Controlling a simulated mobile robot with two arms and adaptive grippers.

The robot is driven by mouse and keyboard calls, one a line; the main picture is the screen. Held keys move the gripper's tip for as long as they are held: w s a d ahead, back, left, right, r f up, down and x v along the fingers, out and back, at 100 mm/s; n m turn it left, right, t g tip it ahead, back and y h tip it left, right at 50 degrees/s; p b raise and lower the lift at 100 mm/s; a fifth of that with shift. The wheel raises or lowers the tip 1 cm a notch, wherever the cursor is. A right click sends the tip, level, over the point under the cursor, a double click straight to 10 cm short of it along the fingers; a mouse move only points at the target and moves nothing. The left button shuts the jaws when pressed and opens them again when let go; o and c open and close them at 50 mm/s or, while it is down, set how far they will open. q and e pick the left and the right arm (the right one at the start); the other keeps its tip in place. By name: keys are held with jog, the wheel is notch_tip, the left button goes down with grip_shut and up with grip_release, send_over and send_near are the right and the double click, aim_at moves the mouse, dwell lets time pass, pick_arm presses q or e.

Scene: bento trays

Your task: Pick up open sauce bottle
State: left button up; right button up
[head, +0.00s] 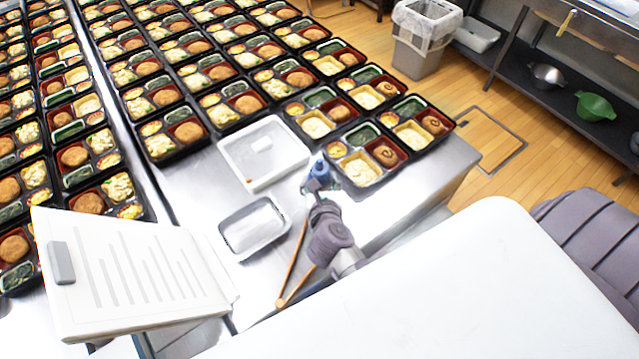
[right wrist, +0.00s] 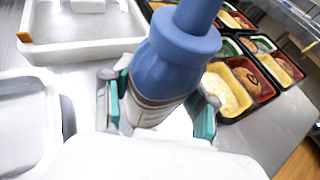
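The sauce bottle (right wrist: 170,66) has a blue top and nozzle, and it stands between the fingers of my right gripper (right wrist: 160,108) in the right wrist view. Teal pads flank it on both sides. The left pad lies close against the bottle, but I cannot tell whether both pads press on it. In the head view the blue top (head: 320,169) shows at the end of my right gripper (head: 321,185), above the steel table. The bottle's lower part is hidden. My left gripper is not in view.
A white tray (head: 240,176) is behind the bottle, and a smaller metal tray (head: 224,243) is to its left. Wooden tongs (head: 291,272) lie beside my arm. Filled bento trays (head: 362,184) stand close on the right. A white board (head: 120,300) is at front left.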

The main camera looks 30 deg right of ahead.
aim_at(320, 178)
jog(key=shift+r, duration=0.1)
jog(key=shift+r, duration=0.6)
notch_tip(320, 178, up, 3)
jog(key=shift+f, duration=0.15)
jog(key=s+d+r+b, duration=0.1)
jog(key=s+d+r, duration=0.5)
jog(key=d, duration=0.3)
jog(key=shift+s+d+r, duration=0.35)
jog(key=shift+r, duration=0.15)
